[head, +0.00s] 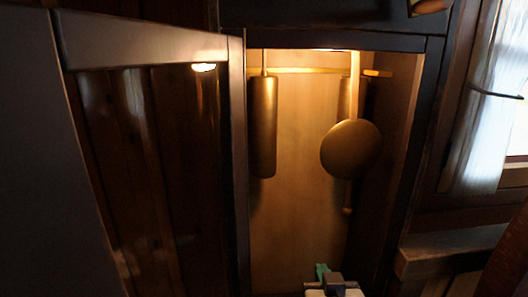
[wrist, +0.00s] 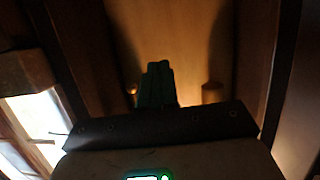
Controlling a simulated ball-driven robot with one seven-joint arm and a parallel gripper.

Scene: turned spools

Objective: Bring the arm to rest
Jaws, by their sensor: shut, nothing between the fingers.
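My gripper (head: 322,270) shows at the bottom edge of the head view, in front of the lower part of an open, lit case. Its greenish fingertips point into the case, and most of my arm is out of frame. In the wrist view the fingers (wrist: 157,82) are dark, close together and empty. They stand in front of the case's pale wooden back, and nothing visibly touches them.
Inside the case hang a long cylindrical weight (head: 263,125) and a round pendulum bob (head: 351,147), which partly hides another weight. A glazed door (head: 150,160) stands open at left. The case's dark right frame (head: 415,150) is beside a bright window (head: 485,110).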

